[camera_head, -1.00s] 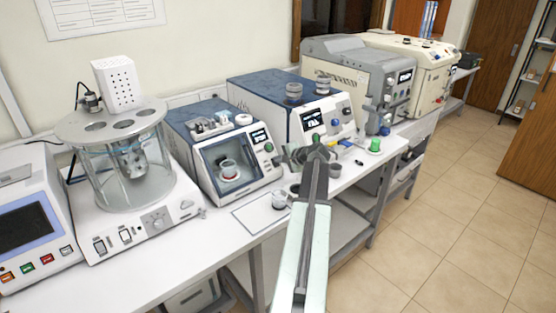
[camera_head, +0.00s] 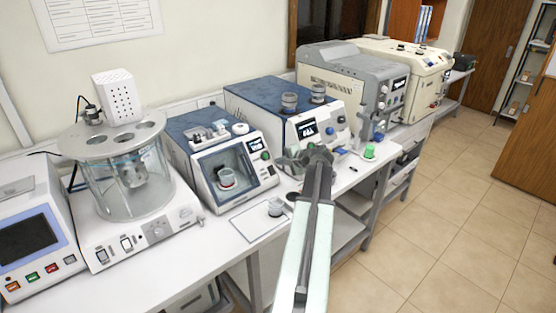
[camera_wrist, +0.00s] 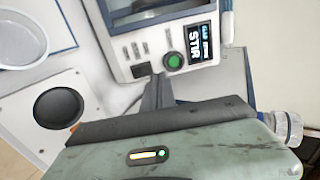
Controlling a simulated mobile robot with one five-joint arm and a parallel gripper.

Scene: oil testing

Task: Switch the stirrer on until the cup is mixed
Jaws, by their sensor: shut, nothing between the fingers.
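The stirrer (camera_head: 222,160) is a white and blue benchtop box with a window in the middle of the bench. A cup (camera_head: 226,179) with a reddish base sits inside behind the window. The stirrer's panel has a green round button (camera_wrist: 174,62) beside a lit display (camera_wrist: 199,42) reading STR in the wrist view. The button also shows in the head view (camera_head: 265,155). My gripper (camera_head: 318,157) is shut and empty, to the right of the stirrer in the head view. In the wrist view its fingers (camera_wrist: 158,90) end just below the button, apparently apart from it.
A small cup (camera_head: 275,207) stands on a white mat (camera_head: 250,222) before the stirrer. A glass-jar apparatus (camera_head: 130,185) stands left. Another blue-topped instrument (camera_head: 265,100) stands right, with cups on top. A dark round disc (camera_wrist: 58,108) lies near the gripper.

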